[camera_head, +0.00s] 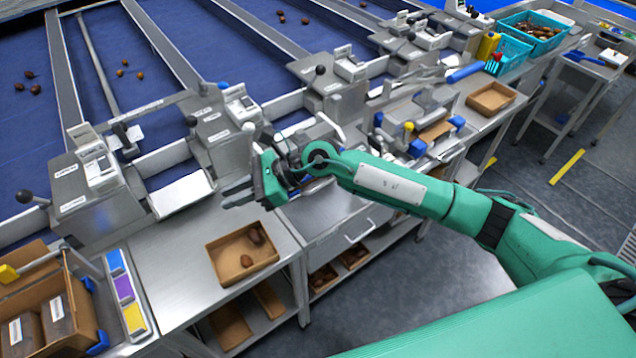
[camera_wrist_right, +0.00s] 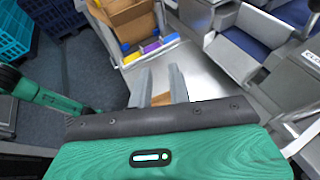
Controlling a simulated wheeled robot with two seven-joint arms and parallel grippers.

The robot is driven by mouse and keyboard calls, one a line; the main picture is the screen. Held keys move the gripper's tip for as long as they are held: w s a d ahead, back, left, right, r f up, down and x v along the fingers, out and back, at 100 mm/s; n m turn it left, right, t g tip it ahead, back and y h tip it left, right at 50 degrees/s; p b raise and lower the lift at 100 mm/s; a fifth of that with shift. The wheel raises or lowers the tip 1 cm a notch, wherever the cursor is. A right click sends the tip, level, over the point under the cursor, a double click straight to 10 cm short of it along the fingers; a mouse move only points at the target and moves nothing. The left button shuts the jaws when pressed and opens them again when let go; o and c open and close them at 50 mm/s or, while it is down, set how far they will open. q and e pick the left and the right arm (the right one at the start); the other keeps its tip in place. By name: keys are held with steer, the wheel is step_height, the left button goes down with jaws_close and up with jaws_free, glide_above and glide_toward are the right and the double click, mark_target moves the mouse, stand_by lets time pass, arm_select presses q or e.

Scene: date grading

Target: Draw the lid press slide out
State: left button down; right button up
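A fixture with a yellow knob (camera_head: 8,273) and blue corner pieces stands around an open cardboard box (camera_head: 88,312) at the lower left. A second metal fixture with a yellow knob (camera_head: 409,127) and blue blocks stands on the bench right of centre. I cannot tell which part is the lid press slide. My right gripper (camera_head: 236,194) is open and empty, above the bench left of the second fixture, its fingers pointing left. In the right wrist view its two fingers (camera_wrist_right: 162,84) are apart, with the bench below. My left gripper is not in view.
A cardboard tray (camera_head: 227,269) with dark dates sits on the steel bench, left of a drawer with a handle (camera_head: 358,231). Blue, purple and yellow blocks (camera_head: 124,289) lie beside the box. An empty tray (camera_head: 491,99) sits farther right.

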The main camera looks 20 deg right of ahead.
steer(key=w+d+f+n+h, duration=0.2)
steer(key=w+d+h, duration=0.15)
steer(key=d, duration=0.35)
steer(key=w+d+f+n+t+h, duration=0.1)
steer(key=w+d+h, duration=0.2)
steer(key=d+h, duration=0.35)
steer(key=w+d+f+n+h, duration=0.2)
steer(key=w+d+h, duration=0.15)
steer(key=d, duration=0.45)
steer(key=shift+y, duration=0.35)
steer(key=f+p, duration=0.1)
steer(key=f, duration=0.3)
steer(key=w+f+p, duration=0.1)
steer(key=f+p, duration=0.1)
steer(key=f, duration=0.2)
steer(key=w+f+p, duration=0.1)
steer(key=f+p, duration=0.1)
steer(key=f, duration=0.2)
steer(key=shift+w+a, duration=0.15)
steer(key=shift+a, duration=0.1)
steer(key=shift+w+f, duration=0.1)
steer(key=shift+f, duration=0.55)
steer(key=shift+c, duration=0.2)
jaws_close()
